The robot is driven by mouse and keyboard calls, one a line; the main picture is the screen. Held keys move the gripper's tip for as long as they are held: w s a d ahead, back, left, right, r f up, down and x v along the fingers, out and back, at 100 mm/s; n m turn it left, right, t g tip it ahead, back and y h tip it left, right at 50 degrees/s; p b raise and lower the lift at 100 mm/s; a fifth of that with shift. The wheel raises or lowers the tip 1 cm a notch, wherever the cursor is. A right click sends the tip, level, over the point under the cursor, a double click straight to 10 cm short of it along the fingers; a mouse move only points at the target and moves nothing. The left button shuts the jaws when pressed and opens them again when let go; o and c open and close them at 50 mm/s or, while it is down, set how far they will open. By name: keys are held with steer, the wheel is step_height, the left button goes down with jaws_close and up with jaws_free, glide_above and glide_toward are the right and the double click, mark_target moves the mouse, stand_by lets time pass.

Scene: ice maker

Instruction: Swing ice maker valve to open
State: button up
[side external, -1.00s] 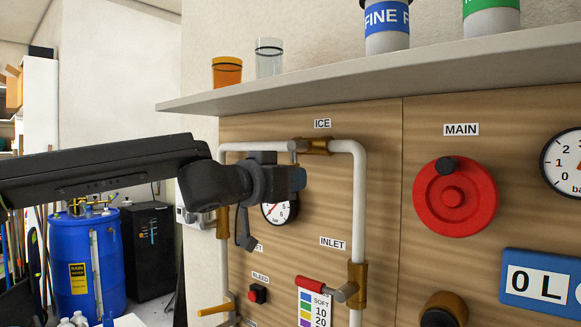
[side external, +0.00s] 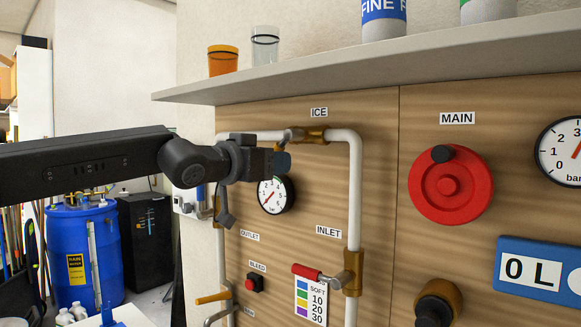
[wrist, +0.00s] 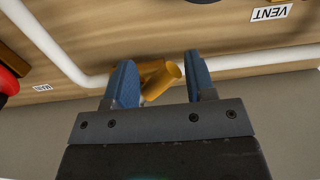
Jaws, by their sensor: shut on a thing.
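The ice maker valve is a brass body (side external: 312,136) in the top run of white pipe under the ICE label. In the wrist view, its yellow-brass part (wrist: 163,80) shows between the two blue fingers. My gripper (side external: 284,160) is at the valve's left and lower side, in front of the panel. In the wrist view, my gripper (wrist: 161,82) is shut on the valve handle. The fingers stand apart with the handle between them. Much of the handle is hidden in the side view by my gripper. A short grey stem shows beside the brass body.
A pressure gauge (side external: 275,195) sits just below my gripper. The red-handled inlet valve (side external: 318,273) and a yellow lever (side external: 213,298) are lower down. A shelf (side external: 350,72) with jars overhangs the panel. A red main wheel (side external: 451,185) is at right.

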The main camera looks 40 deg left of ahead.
steer(key=shift+o, duration=0.4)
steer(key=r, duration=0.1)
steer(key=a+r, duration=0.1)
steer(key=r, duration=0.1)
steer(key=shift+s+a+r+t, duration=0.15)
steer(key=shift+s+r+t, duration=0.05)
steer(key=shift+s+t, duration=0.1)
steer(key=shift+r, duration=0.4)
steer(key=shift+c, duration=0.2)
steer(key=o, duration=0.4)
steer(key=shift+w+f, duration=0.1)
steer(key=s, duration=0.6)
steer(key=shift+s+f, duration=0.2)
steer(key=shift+s, duration=0.2)
steer(key=s+f+g, duration=0.4)
steer(key=s+f, duration=0.3)
steer(key=f, duration=0.4)
steer(key=s+f+g, duration=0.4)
steer(key=s+f, duration=0.2)
steer(key=f, duration=0.4)
steer(key=s+f+g, duration=0.4)
steer(key=s+f, duration=0.3)
steer(key=f, duration=0.4)
steer(key=shift+s+a+f+g, duration=0.3)
